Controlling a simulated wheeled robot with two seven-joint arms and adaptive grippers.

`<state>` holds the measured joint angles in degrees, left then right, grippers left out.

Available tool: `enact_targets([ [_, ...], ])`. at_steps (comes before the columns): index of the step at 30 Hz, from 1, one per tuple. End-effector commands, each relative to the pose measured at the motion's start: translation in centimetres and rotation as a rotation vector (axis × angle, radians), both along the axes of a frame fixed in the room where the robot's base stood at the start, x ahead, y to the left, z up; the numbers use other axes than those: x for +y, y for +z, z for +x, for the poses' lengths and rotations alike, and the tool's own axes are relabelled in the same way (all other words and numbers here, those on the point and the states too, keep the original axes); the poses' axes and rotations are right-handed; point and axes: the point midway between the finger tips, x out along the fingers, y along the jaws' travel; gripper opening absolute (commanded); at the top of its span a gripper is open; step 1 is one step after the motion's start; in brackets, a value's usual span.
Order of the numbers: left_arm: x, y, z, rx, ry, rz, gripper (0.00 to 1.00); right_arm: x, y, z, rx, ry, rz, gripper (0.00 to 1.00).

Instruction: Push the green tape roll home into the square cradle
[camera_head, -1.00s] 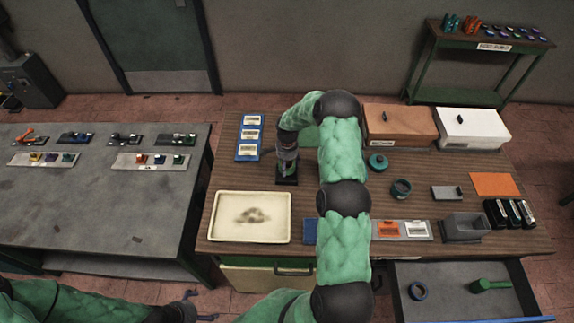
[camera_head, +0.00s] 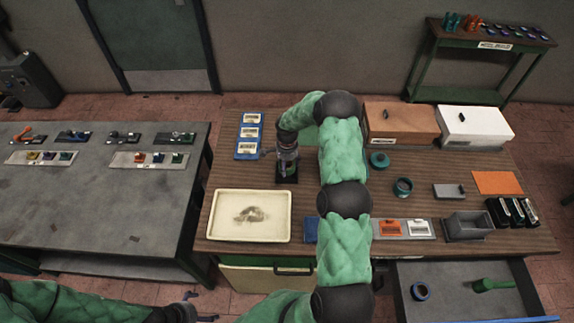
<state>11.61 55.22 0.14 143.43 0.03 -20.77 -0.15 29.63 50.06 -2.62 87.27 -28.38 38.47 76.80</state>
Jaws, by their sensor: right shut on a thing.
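My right gripper (camera_head: 287,167) points down over a small dark square base (camera_head: 287,181), which looks like the square cradle, left of the table's middle. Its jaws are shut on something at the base. A trace of green shows there, which may be the green tape roll. The gripper hides most of it, so I cannot tell how deep it sits. A separate teal-green round piece (camera_head: 379,160) lies right of my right arm. My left gripper (camera_head: 203,306) is open and empty at the bottom edge, away from the table top.
A cream tray (camera_head: 212,232) stands in front of the cradle, and a blue card board (camera_head: 246,152) lies behind left. A dark ring (camera_head: 403,188) and a grey bin (camera_head: 467,225) are to the right. An open drawer (camera_head: 455,309) juts out at front right.

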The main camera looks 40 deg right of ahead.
Motion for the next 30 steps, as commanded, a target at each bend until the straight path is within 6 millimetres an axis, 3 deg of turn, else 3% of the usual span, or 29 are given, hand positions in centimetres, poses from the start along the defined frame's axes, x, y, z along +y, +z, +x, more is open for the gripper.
enact_targets([
  [14, 0.0, -0.3, 0.0, 0.0, 0.0, 0.0, 0.99, 0.0, -0.2, 0.0, -0.001, 0.0, 0.0, 0.34],
  [30, 0.0, -2.1, 0.0, 0.0, 0.0, 0.0, 0.99, 0.0, -1.8, 0.0, -0.001, 0.0, -0.001, 0.34],
])
